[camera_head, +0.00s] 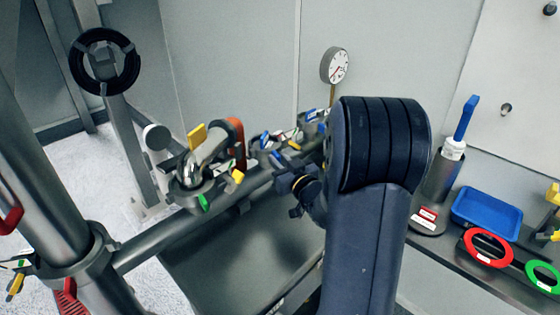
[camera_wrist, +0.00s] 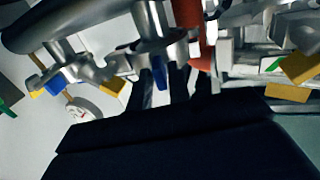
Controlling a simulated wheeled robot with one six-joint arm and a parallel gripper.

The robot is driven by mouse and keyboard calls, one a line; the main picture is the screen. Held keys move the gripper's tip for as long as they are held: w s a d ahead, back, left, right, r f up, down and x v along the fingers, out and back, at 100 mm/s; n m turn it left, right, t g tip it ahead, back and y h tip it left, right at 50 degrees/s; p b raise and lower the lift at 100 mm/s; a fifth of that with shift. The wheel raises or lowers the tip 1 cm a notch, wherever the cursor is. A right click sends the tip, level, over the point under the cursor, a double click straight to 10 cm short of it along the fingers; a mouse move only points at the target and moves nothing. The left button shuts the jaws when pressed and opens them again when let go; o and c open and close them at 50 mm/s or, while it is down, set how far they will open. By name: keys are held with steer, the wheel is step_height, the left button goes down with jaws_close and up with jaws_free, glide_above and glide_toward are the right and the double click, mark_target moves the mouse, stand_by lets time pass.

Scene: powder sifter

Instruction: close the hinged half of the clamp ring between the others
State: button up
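Several metal clamp rings with coloured tabs sit along the grey pipe. The middle clamp ring (camera_head: 264,148), with blue tabs, stands between a nearer ring (camera_head: 190,190) with yellow and green tabs and a farther ring (camera_head: 312,122) with blue tabs. I cannot tell how far its hinged half is swung. My gripper is largely hidden behind my arm in the head view. In the wrist view, the dark fingers of my gripper (camera_wrist: 172,85) reach up close to metal clamp parts (camera_wrist: 150,30) and a blue tab (camera_wrist: 160,66). Contact and finger opening are unclear.
A pressure gauge (camera_head: 336,65) stands behind the rings. A dark handwheel (camera_head: 104,62) is at upper left. On the right bench are a blue tray (camera_head: 487,212), a metal canister (camera_head: 434,190), a red ring (camera_head: 488,248) and a green ring (camera_head: 544,277). An orange-red part (camera_head: 236,138) rises beside the nearer ring.

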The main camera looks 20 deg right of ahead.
jaws_close()
steer(key=shift+w+d+b, duration=0.15)
steer(key=shift+d+b, duration=0.05)
steer(key=shift+b, duration=0.4)
steer(key=shift+r, duration=0.1)
steer(key=shift+o, duration=1.7)
jaws_free()
steer(key=shift+w+d, duration=0.1)
